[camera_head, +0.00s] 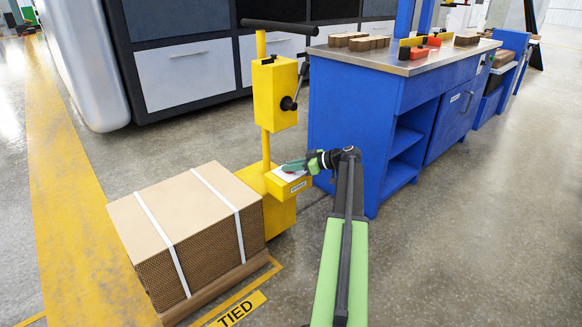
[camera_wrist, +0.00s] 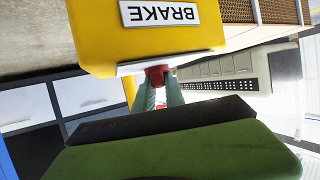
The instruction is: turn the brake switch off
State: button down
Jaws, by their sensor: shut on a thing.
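The brake box is a yellow block with a white "BRAKE" label, low on the yellow pallet truck (camera_head: 272,95). In the head view the box (camera_head: 272,186) is left of my gripper (camera_head: 292,166). The wrist view shows the brake box (camera_wrist: 90,45) upside down, with its label (camera_wrist: 158,12) inverted. A small red brake switch (camera_wrist: 157,70) sticks out from the box's white face plate (camera_wrist: 190,62). My gripper's green-grey fingers (camera_wrist: 158,92) are shut on the red switch. The fingers hide part of it, and I cannot tell its setting.
A strapped cardboard stack (camera_head: 185,235) stands on the truck at lower left, beside a yellow "TIED" floor marking (camera_head: 238,312). A blue workbench (camera_head: 350,110) with blocks on top stands close behind to the right. The floor at right is clear.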

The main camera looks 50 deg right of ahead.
jog(key=m+h, duration=0.3)
jog(key=shift+s+a+t, duration=0.15)
jog(key=shift+a+t, duration=0.15)
jog(key=shift+t, duration=0.1)
jog(key=m+h, duration=0.2)
jog(key=h, duration=0.1)
jog(key=shift+m+h, duration=0.3)
jog(key=m+h, duration=0.3)
jog(key=shift+g+h, duration=0.4)
jog(key=shift+m+g+h, duration=0.7)
jog(key=shift+m+h, duration=0.4)
jog(key=shift+m, duration=0.1)
jog(key=shift+d, duration=0.15)
jog(key=c, duration=1.4)
grip_release()
